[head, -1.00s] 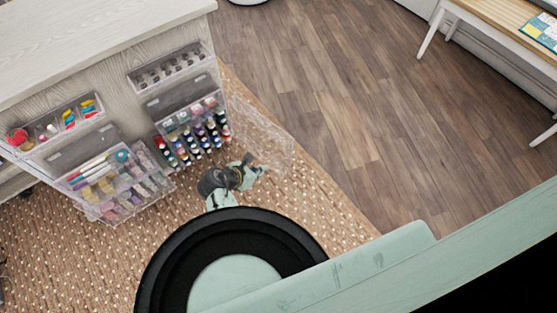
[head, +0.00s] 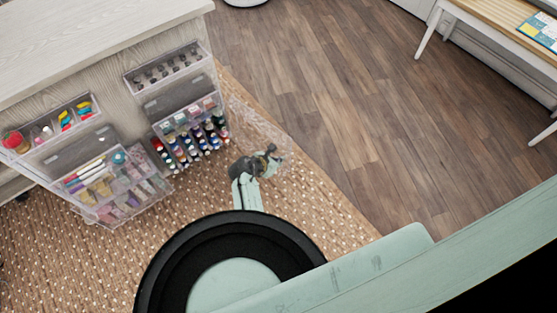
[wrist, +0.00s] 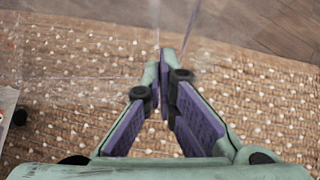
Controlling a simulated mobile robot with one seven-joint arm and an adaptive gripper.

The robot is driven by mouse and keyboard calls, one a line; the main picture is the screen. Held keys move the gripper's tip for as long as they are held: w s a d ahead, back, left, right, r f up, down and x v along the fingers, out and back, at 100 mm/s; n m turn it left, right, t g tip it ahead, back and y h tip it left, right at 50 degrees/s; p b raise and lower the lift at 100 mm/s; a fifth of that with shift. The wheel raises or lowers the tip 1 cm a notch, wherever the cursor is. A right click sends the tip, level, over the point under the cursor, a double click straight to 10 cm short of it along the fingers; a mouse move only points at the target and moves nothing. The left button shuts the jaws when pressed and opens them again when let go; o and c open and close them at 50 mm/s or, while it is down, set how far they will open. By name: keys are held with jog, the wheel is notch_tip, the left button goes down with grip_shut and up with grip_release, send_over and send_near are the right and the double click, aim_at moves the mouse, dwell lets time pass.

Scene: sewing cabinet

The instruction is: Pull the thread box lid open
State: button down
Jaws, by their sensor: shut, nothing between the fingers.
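The thread box (head: 190,132) hangs on the cabinet's side with rows of colored spools visible inside. Its clear lid (head: 250,118) stands swung out from the box's right side, over the rug; it is transparent and its edges are faint. My gripper (head: 272,150) is at the lid's lower right part, to the right of the box. In the wrist view my gripper (wrist: 166,54) is shut, with its fingertips together and nothing between them. Faint clear panel edges show near the fingertips; whether they touch I cannot tell.
Another clear box (head: 118,185) with pens and supplies hangs left of the thread box. Smaller open trays (head: 165,68) sit above. A woven rug (head: 330,215) covers the floor below, and bare wood floor (head: 320,80) lies clear to the right.

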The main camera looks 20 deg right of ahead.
jog(key=w+d+n+t, duration=0.1)
jog(key=w+d, duration=0.6)
jog(key=d, duration=0.1)
jog(key=shift+d+n+y, duration=0.3)
jog(key=shift+d, duration=0.05)
jog(key=shift+a, duration=0.1)
